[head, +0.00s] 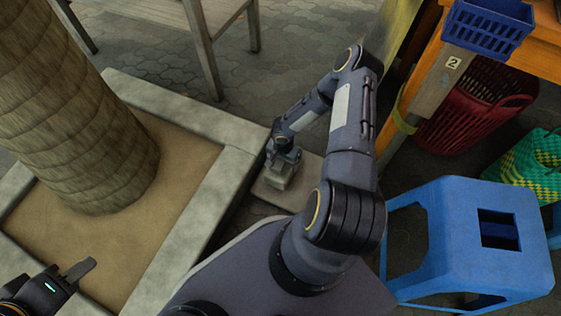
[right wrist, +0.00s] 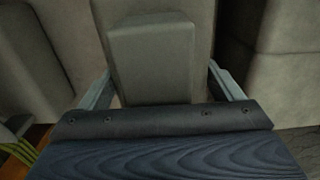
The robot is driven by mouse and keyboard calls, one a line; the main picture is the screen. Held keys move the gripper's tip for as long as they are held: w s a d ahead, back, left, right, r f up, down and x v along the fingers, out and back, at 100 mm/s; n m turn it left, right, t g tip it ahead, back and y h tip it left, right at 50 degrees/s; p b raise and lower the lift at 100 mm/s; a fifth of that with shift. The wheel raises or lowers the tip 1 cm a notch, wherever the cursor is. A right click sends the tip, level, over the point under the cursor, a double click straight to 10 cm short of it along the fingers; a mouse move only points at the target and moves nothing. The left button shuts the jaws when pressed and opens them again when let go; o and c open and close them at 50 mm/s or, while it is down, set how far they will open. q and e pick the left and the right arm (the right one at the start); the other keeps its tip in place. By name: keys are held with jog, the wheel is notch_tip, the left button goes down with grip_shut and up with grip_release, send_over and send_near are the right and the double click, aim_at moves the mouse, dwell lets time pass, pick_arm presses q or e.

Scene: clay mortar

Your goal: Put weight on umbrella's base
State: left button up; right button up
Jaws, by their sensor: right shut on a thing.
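A grey block-like weight (head: 280,174) is low in the middle of the head view, at the end of my right arm. My right gripper (head: 286,160) is shut on it from above. In the right wrist view, the raised grey block (right wrist: 150,58) lies between the two fingers. A flat pale slab (head: 268,192), seemingly the umbrella's base, lies on the ground under the weight. I cannot tell whether weight and slab touch. My left gripper (head: 78,270) is empty at the lower left; its finger gap is not clear.
A stone-edged planter (head: 190,215) with a thick trunk (head: 75,120) is left of the slab. A blue stool (head: 470,240), red basket (head: 465,115) and green-yellow woven bag (head: 535,160) are right.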

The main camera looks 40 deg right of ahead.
jog(key=shift+a+f+b, duration=0.15)
jog(key=shift+f+b, duration=0.15)
jog(key=shift+f, duration=0.85)
jog(key=shift+f, duration=0.15)
jog(key=o, duration=1.9)
